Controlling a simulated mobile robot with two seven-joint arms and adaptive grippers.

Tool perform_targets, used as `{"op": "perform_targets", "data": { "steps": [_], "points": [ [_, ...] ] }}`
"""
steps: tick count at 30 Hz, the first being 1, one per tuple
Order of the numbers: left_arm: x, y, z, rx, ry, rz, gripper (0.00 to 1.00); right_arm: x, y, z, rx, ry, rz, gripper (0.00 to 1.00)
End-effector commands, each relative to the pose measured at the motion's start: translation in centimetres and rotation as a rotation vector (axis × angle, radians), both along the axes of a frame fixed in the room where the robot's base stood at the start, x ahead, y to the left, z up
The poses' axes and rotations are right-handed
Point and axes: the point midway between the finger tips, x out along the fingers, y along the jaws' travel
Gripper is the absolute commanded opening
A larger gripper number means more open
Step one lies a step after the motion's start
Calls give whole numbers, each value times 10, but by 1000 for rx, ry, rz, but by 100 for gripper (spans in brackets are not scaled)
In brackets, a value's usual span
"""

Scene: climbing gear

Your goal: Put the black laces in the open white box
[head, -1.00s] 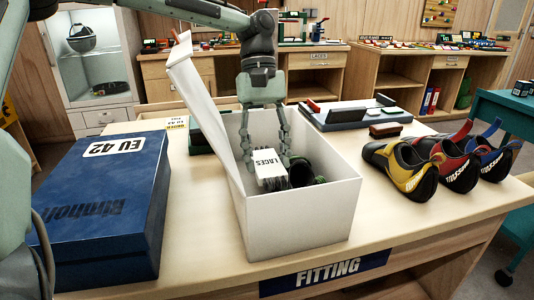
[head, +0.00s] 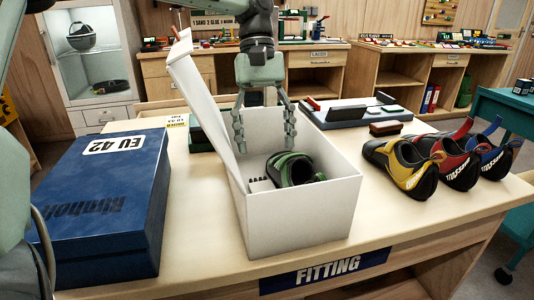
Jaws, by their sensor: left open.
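The open white box (head: 305,222) stands on the table with its lid tilted up on the left. Inside it lies a black and green shoe (head: 292,168). Beside the shoe, on its left, a small dark ridged piece (head: 260,184) shows low in the box. It looks like part of the black laces; the rest is hidden by the box's front wall. My left gripper (head: 265,146) is open and empty, fingers pointing down over the box, above and apart from the laces. My right gripper is not in view.
A closed blue box (head: 105,210) marked EU 42 stands at the left. Yellow, red and blue climbing shoes (head: 402,167) stand at the right. A tray with brushes or blocks (head: 355,115) lies behind the box. The table front right of the box is clear.

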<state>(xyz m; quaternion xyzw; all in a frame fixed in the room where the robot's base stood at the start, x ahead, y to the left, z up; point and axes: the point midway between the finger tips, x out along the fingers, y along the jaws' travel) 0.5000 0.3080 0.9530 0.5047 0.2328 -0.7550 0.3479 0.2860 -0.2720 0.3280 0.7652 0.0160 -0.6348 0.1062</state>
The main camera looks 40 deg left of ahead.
Motion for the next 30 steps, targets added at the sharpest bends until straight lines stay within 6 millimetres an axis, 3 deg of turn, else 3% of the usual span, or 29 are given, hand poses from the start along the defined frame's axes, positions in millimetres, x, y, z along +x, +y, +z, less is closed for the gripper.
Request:
{"op": "perform_targets", "data": {
  "steps": [6, 12, 24, 30],
  "points": [
    [14, 14, 47, 1, -2, 2, 67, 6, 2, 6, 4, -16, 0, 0],
    [21, 23, 76, -1, -1, 0, 67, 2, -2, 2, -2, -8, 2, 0],
    [23, 27, 86, -1, 0, -1, 67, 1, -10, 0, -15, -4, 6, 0],
    [23, 27, 86, -1, 0, -1, 45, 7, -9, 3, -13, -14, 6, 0]
  ]
}}
